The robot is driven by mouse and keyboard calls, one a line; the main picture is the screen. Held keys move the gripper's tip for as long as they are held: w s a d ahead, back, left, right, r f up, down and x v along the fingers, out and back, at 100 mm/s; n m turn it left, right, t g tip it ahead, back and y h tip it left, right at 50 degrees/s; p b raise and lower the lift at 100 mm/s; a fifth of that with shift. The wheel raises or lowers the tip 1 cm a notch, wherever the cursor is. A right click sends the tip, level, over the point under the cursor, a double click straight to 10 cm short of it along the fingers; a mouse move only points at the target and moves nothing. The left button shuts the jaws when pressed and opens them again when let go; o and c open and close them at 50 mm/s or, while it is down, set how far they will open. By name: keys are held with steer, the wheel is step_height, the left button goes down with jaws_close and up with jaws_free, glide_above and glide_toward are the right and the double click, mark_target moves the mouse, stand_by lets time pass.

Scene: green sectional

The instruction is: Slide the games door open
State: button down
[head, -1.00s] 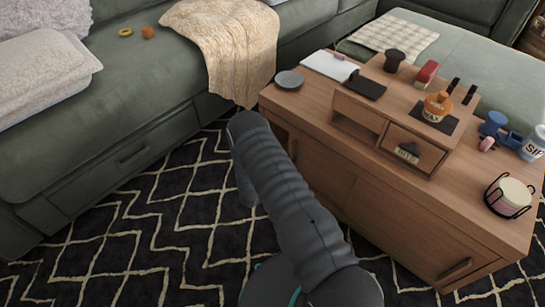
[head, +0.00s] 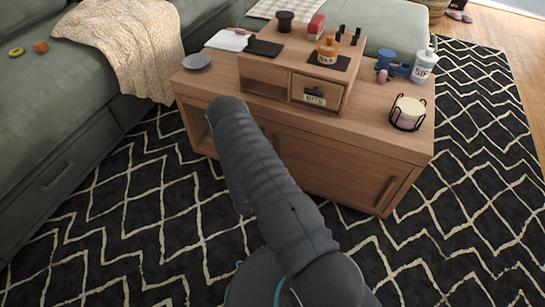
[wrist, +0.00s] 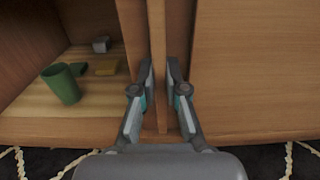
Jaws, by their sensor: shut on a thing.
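The wooden cabinet (head: 395,140) has an open compartment (head: 195,122) at its left front and a closed wooden front to the right with a vertical handle (head: 388,193) near its right end. In the wrist view, my gripper (wrist: 159,88) is shut on an upright wooden handle (wrist: 157,45) between its fingertips. A door panel (wrist: 250,70) fills the right side there. I cannot read any label marking the games door. The open compartment (wrist: 90,100) shows left of the handle. In the head view my arm hides the gripper and the handle it holds.
A soap bottle (head: 424,66), a candle holder (head: 408,113) and a small drawer unit (head: 265,75) stand on the cabinet. Patterned rug lies clear to the right.

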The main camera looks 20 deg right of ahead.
steer(key=shift+s, duration=0.2)
steer(key=c, duration=1.2)
jaws_free()
steer(key=shift+d, duration=0.15)
steer(key=shift+w, duration=0.1)
steer(key=v, duration=0.8)
